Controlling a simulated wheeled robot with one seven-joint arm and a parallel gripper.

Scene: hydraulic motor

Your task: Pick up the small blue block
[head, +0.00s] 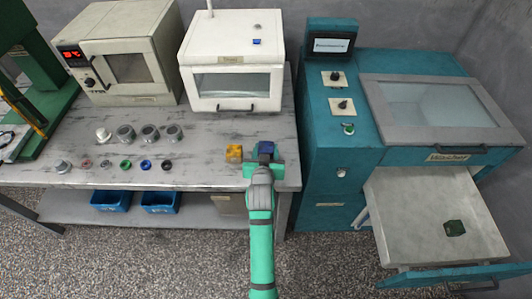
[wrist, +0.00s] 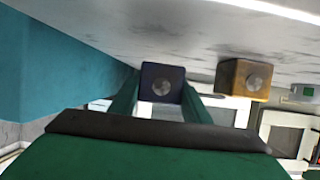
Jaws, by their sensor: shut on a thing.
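The small blue block (head: 266,147) is at the front right of the grey workbench in the head view. My gripper (head: 264,160) is shut on it, with my arm reaching in from the front. In the wrist view the dark blue block (wrist: 162,82) has a round metal disc on its face and sits between the two green fingers (wrist: 160,98). I cannot tell whether it touches the bench top or is just above it.
A yellow block (head: 234,153) stands close to the left of the blue one. Several small round parts (head: 126,164) lie farther left. A white box machine (head: 232,60) stands behind. A teal machine (head: 340,170) is to the right, its tray (head: 420,215) holding a dark green piece (head: 455,228).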

